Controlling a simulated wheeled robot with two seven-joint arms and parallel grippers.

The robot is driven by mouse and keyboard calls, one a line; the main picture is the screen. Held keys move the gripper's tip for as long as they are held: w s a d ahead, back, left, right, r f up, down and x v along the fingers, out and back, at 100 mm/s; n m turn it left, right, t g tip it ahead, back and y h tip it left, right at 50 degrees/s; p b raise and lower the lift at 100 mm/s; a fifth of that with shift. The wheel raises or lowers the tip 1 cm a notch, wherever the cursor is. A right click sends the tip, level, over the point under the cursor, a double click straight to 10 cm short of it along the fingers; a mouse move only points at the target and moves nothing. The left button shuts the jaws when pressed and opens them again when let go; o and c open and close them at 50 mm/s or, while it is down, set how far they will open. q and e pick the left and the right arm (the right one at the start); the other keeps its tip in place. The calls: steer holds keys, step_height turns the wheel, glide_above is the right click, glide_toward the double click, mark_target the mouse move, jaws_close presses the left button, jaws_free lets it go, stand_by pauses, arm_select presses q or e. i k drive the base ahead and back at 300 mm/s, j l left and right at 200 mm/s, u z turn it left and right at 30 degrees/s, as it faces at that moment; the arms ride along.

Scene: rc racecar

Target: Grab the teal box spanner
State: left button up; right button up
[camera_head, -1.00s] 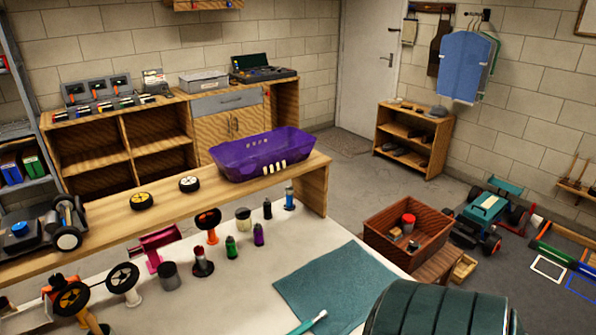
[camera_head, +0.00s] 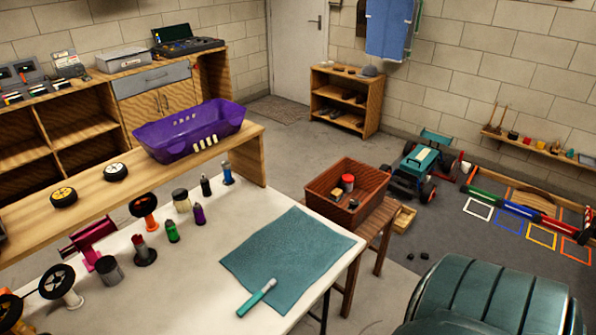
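A slim tool with a teal handle and a pale tip lies on the white workbench and looks like the teal box spanner (camera_head: 256,298). Its tip end rests on the lower edge of the teal mat (camera_head: 290,255), and its handle end points down and left over the bare bench top. It is too small to make out its exact shape. Neither of my grippers shows in the view, so nothing is seen touching the tool.
Several bottles, including a green one (camera_head: 172,232), and tools stand on the white bench (camera_head: 200,285) left of the mat. A brown crate (camera_head: 325,185) on a stool stands past the bench's right edge.

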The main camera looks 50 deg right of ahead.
mark_target(244, 308)
steer(key=z, duration=1.55)
steer(key=k+l, duration=0.1)
steer(key=k, duration=1.05)
